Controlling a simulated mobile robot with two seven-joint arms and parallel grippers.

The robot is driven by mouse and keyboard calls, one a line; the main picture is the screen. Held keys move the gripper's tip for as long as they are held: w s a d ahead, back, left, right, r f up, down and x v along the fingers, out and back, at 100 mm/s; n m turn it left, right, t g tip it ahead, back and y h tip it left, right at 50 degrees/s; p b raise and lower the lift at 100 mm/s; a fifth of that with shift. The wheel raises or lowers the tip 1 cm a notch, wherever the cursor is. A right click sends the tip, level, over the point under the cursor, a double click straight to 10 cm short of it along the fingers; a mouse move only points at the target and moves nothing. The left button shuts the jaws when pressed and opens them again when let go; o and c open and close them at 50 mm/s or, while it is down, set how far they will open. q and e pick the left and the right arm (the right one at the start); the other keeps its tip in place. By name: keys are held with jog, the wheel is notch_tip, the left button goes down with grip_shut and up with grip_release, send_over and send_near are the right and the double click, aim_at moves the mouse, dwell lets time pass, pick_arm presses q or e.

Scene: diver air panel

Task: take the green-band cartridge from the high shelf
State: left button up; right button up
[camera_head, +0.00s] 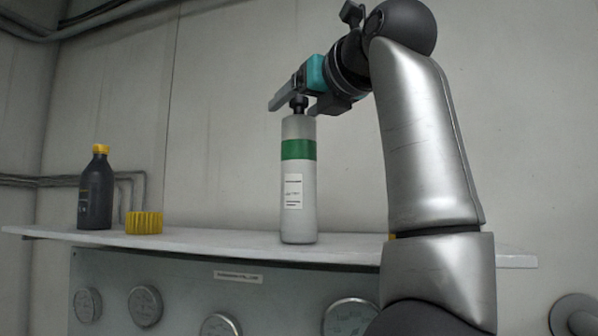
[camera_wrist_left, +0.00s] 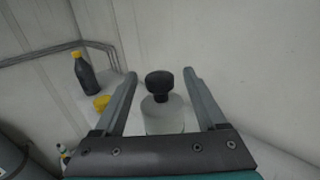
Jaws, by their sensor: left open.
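The green-band cartridge (camera_head: 299,190) is a tall pale cylinder with a green band, a white label and a black knob on top. It stands upright on the high shelf (camera_head: 230,243). My left gripper (camera_head: 294,106) is open at the height of the knob. In the left wrist view the black knob (camera_wrist_left: 159,84) and the cartridge's pale shoulder (camera_wrist_left: 163,113) lie between the two spread fingers (camera_wrist_left: 160,75), with gaps on both sides. My right gripper is in neither view.
A dark bottle with a yellow cap (camera_head: 96,190) and a ribbed yellow cap-like piece (camera_head: 144,222) stand on the shelf at left. The wall (camera_head: 230,80) is close behind. Round gauges (camera_head: 145,305) sit on the panel below. My arm hides part of the shelf's right side.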

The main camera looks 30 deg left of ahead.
pick_arm(q)
grip_shut()
dwell(0.5)
dwell(0.8)
